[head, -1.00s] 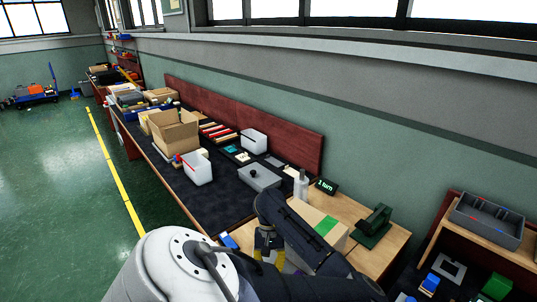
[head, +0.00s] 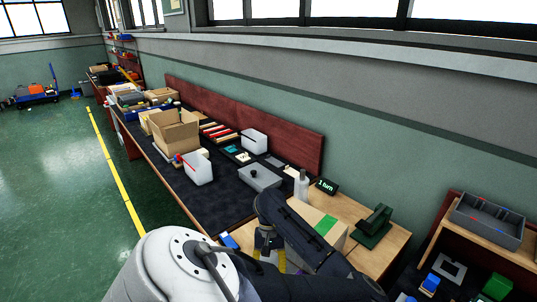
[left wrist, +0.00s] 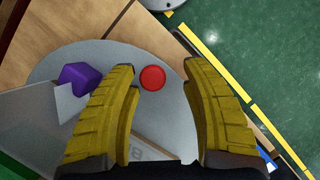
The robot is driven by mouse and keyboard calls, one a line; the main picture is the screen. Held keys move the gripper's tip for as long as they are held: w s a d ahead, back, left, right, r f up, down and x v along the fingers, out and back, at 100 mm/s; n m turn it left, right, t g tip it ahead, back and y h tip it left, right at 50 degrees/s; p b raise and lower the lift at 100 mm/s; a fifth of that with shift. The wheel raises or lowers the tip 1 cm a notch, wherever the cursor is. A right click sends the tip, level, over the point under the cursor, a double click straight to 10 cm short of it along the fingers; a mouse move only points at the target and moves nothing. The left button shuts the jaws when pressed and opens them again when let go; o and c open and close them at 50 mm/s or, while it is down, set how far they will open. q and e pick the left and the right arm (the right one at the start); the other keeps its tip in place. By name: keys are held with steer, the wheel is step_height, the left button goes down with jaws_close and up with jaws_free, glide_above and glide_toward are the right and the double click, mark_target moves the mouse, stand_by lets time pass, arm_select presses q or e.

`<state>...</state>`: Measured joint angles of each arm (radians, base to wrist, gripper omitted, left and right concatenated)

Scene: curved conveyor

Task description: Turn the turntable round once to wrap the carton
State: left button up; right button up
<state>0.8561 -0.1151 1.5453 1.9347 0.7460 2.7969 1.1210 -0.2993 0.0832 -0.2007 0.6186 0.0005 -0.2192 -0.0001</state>
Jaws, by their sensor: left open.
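The carton (head: 326,226), tan with a green strip on top, stands on the wooden table, partly hidden by my left arm. The grey round turntable (left wrist: 100,55) shows in the left wrist view. It has a red round knob (left wrist: 152,78) near its edge and a purple block (left wrist: 80,77) on it. A pale grey panel (left wrist: 30,120) stands beside the purple block; I cannot tell if it is the carton or film. My left gripper (left wrist: 160,70) is open, its yellow fingers on either side of the red knob. It also shows in the head view (head: 269,246). My right gripper is not in view.
A small sign reading "1 turn" (head: 327,186) and a white bottle (head: 301,187) stand behind the carton. A dark green device (head: 375,226) stands to its right. A long dark bench with boxes extends to the back left; a grey tray (head: 488,222) is at right.

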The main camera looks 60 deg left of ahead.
arm_select(q)
steer(key=v, duration=1.1)
steer(key=shift+r, duration=0.4)
steer(key=shift+a, duration=0.2)
